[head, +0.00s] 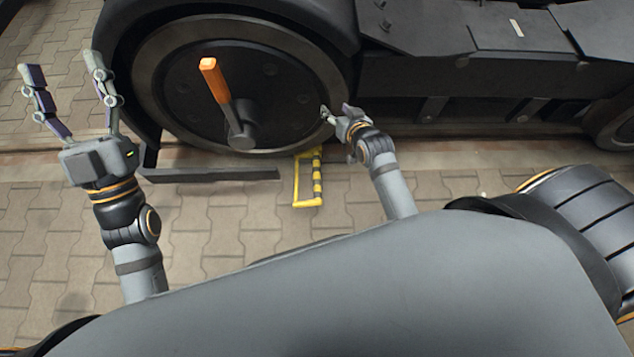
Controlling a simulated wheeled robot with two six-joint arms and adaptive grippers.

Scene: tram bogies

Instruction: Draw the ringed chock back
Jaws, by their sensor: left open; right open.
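A yellow chock (298,182) with a black-and-yellow striped bar sits on the paving at the foot of the dark wheel (180,95), close to the rail. Whether it touches the wheel, and where its ring is, I cannot tell. My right gripper (336,111) is open, beside the wheel's right lower rim and above and to the right of the chock in the picture. It looks empty, apart from the chock. My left gripper (62,70) is open and empty, fingers raised, left of the wheel and far from the chock.
An orange-tipped lever (214,82) stands out from the wheel hub. A dark flat bar (210,174) lies on the paving left of the chock. The dark bogie frame (480,85) spans the right. Paving in front is mostly clear.

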